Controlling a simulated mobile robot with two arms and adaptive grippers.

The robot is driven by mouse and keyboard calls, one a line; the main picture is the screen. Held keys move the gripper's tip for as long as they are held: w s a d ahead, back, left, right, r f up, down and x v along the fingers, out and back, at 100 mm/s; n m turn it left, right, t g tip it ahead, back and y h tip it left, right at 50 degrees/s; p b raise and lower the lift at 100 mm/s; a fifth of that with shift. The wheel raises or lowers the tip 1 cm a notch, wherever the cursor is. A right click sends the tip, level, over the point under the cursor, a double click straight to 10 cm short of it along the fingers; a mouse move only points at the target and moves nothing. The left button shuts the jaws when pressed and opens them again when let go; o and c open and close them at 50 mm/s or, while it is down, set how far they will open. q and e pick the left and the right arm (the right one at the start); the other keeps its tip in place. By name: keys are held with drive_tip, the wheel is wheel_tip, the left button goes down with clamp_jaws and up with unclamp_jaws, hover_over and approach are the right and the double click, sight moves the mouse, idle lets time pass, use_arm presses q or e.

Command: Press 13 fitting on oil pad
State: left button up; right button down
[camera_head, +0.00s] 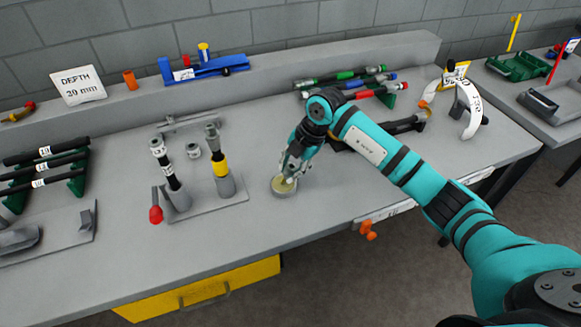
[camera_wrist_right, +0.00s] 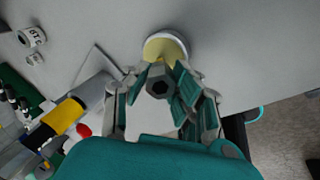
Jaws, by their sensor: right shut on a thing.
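The oil pad (camera_head: 283,188) is a small round dish with a pale yellow pad, on the grey bench near its front edge. It also shows in the right wrist view (camera_wrist_right: 154,49). My right gripper (camera_head: 289,174) points down over the pad. It is shut on a small grey fitting with a dark hexagonal hole (camera_wrist_right: 160,84), which shows between the fingers in the right wrist view. The fitting's end overlaps the pad in that view; I cannot tell whether it touches it. No number on the fitting is readable. My left gripper is not in view.
A grey plate (camera_head: 207,210) left of the pad bears two upright tools, one with a yellow band (camera_head: 221,167). A small ring-like part (camera_head: 193,150) stands behind it. A white arched stand (camera_head: 470,108) is at the right.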

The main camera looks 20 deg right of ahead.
sight(290, 166)
drive_tip(key=shift+r+p, duration=2.85)
drive_tip(key=shift+r, duration=0.65)
